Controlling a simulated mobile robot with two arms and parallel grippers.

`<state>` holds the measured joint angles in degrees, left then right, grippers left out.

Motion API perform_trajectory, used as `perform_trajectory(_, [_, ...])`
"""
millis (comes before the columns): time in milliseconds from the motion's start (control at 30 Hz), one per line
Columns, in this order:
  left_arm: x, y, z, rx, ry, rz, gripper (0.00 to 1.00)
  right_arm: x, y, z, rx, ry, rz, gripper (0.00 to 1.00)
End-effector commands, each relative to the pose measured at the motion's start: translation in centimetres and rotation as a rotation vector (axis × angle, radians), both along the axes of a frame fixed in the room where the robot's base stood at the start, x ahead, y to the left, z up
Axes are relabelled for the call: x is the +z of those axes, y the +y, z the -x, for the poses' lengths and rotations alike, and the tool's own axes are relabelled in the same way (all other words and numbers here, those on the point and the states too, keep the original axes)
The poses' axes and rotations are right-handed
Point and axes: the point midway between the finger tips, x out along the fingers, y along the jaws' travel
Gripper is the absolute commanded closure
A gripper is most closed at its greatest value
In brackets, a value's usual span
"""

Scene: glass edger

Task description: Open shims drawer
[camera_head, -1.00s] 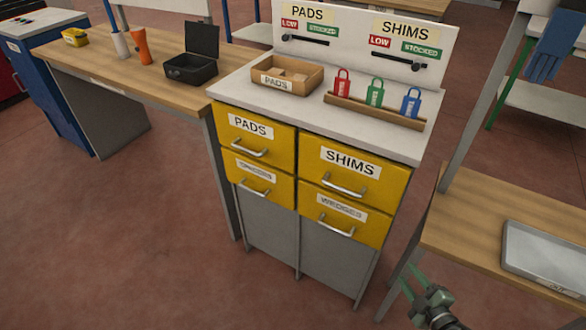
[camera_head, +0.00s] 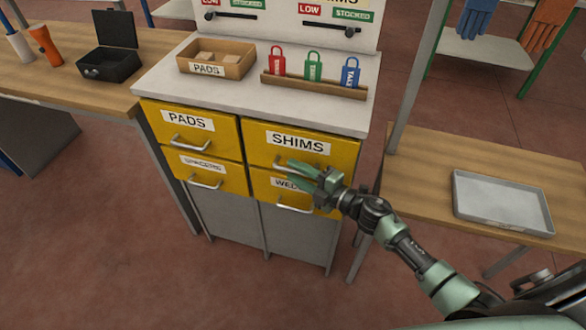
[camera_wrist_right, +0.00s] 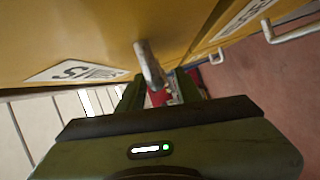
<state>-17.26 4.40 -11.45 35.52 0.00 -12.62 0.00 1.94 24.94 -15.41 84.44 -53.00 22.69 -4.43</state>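The yellow SHIMS drawer (camera_head: 345,150) is the upper right drawer of the cabinet, and its front looks flush and closed. Its silver bar handle (camera_head: 280,163) is partly hidden behind my right gripper (camera_head: 303,174). The gripper is open, with its two green fingers pointing at the handle. My left gripper is not in view.
The PADS drawer (camera_head: 220,134) is to the left, and the WEDGES drawer (camera_head: 258,187) is right below. A PADS tray (camera_head: 243,68) and a rack of padlocks (camera_head: 315,88) stand on the cabinet top. A side table with a metal tray (camera_head: 500,203) is at the right.

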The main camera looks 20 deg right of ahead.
Motion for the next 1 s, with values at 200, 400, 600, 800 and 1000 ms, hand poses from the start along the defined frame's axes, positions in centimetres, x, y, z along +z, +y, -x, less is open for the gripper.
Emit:
perform_trajectory(200, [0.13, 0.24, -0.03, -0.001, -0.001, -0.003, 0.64, -0.07, 0.67, -0.95, 0.000, 0.000, 0.000, 0.66])
perform_trajectory(400, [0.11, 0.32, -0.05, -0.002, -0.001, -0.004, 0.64, -0.11, 0.66, -0.94, 0.000, 0.001, 0.001, 0.66])
perform_trajectory(600, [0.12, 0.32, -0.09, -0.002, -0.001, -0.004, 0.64, -0.13, 0.66, -0.93, 0.000, 0.001, 0.000, 1.00])
perform_trajectory(800, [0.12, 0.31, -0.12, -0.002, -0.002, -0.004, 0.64, -0.14, 0.64, -0.91, 0.000, 0.001, 0.000, 1.00])
perform_trajectory(1000, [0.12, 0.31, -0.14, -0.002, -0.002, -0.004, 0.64, -0.16, 0.63, -0.90, 0.000, 0.001, 0.000, 1.00])
